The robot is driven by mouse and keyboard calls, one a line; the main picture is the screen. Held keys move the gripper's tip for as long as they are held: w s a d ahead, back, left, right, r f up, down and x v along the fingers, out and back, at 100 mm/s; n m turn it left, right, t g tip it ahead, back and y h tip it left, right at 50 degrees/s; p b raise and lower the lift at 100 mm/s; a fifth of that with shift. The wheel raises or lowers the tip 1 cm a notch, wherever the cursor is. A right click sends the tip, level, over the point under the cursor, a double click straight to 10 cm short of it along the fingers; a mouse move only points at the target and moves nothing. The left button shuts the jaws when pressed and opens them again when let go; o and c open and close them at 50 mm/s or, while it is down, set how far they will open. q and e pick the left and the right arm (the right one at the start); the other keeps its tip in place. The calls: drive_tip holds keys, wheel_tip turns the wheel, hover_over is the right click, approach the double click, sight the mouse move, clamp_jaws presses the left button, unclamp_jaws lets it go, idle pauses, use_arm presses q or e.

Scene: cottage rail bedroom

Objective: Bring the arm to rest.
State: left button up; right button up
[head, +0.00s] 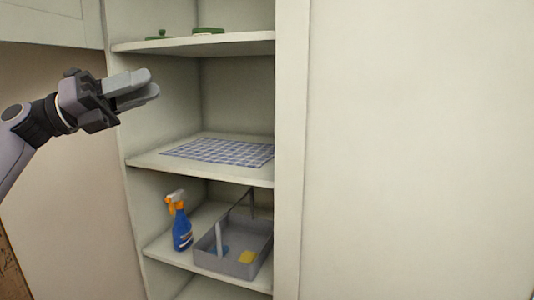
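My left gripper (151,86) is raised in front of the open shelf unit (140,165), between its upper and middle shelves. Its two fingers point right and look close together. I cannot tell whether a small gap remains between them. No object shows in them. My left arm (18,135) comes in from the left edge. My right gripper is not in view.
A checked cloth (220,151) lies on the middle shelf. Below stand a blue spray bottle (182,230) and a grey caddy (244,262) holding a yellow item. Green items (208,30) sit on the upper shelf. A plain pale panel (420,150) fills the right.

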use_arm(q)
drive_tip(key=s+a+f+n+t+y, duration=0.15)
drive_tip(key=f+n+t+y, duration=0.25)
drive_tip(key=f+n, duration=0.75)
drive_tip(key=s+a+f+n+t+y, duration=0.15)
drive_tip(key=f+n+t+y, duration=0.45)
drive_tip(key=f, duration=1.1)
drive_tip(key=s+a+f+n+t+y, duration=0.1)
drive_tip(key=a+f+n+t+y, duration=0.15)
drive_tip(key=f+n, duration=0.95)
drive_tip(key=s+a+f+n+g+y, duration=0.2)
drive_tip(key=s+f+n+g+y, duration=0.15)
drive_tip(key=s+f, duration=0.8)
drive_tip(key=s+a+f+n+g+y, duration=0.25)
drive_tip(key=s+f+g, duration=0.25)
drive_tip(key=s+f, duration=0.65)
drive_tip(key=d+n+t, duration=0.1)
drive_tip(key=d+n, duration=0.4)
drive_tip(key=d, duration=0.5)
drive_tip(key=shift+d+r, duration=0.15)
drive_tip(key=shift+d, duration=0.25)
drive_tip(key=shift+s+n, duration=0.1)
drive_tip(key=shift+n, duration=0.15)
